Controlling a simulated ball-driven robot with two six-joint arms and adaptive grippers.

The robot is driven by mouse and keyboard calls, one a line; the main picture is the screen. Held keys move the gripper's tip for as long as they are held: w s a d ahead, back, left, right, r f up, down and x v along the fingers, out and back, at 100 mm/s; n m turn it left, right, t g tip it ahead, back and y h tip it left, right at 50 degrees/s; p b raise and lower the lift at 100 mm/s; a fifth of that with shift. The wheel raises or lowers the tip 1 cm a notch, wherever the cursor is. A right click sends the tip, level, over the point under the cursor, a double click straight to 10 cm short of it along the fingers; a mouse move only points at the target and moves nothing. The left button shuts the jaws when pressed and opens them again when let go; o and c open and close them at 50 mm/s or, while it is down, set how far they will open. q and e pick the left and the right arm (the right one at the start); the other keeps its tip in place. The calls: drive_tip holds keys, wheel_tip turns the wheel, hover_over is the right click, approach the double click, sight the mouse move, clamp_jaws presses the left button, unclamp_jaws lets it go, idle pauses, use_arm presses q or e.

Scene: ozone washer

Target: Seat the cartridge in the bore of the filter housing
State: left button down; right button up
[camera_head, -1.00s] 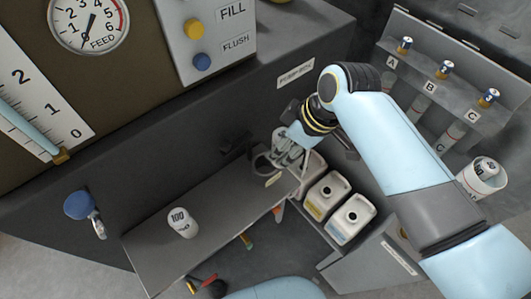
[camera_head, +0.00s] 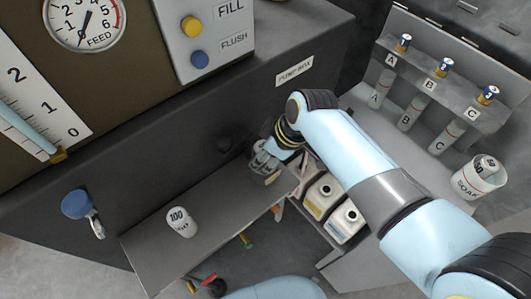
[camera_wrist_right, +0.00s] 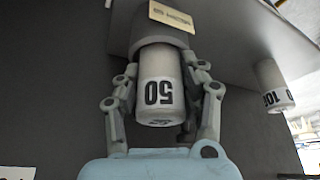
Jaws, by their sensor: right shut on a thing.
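My right gripper (camera_head: 266,160) is down at the dark grey filter housing (camera_head: 262,178) on the shelf's far end. In the right wrist view the gripper (camera_wrist_right: 164,78) is shut on a white cartridge marked 50 (camera_wrist_right: 160,70), one finger on each side. The cartridge's far end overlaps the mouth of the round grey housing (camera_wrist_right: 124,35), which bears a tan label. The fingers and cartridge hide the bore, so I cannot tell how deep the cartridge sits. My left gripper is not in view.
A white cartridge marked 100 (camera_head: 181,221) stands on the shelf (camera_head: 150,250). White jugs (camera_head: 345,222) stand right of the shelf. A SOAK cup (camera_head: 478,178) holds another cartridge. Tubes A, B and C stand in a rack (camera_head: 450,95). The pump box wall (camera_head: 120,150) rises behind.

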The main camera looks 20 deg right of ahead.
drive_tip(key=shift+s+f, duration=0.25)
drive_tip(key=shift+f, duration=0.2)
drive_tip(key=shift+c, duration=0.5)
drive_tip(key=o, duration=1)
drive_tip(key=shift+s+f, duration=0.1)
drive_tip(key=o, duration=0.3)
drive_tip(key=shift+w+f, duration=0.15)
drive_tip(key=shift+w, duration=0.1)
drive_tip(key=shift+s, duration=0.1)
drive_tip(key=shift+r, duration=0.4)
drive_tip(key=v, duration=0.6)
drive_tip(key=p+v, duration=0.1)
drive_tip(key=v, duration=0.5)
drive_tip(key=shift+r, duration=0.45)
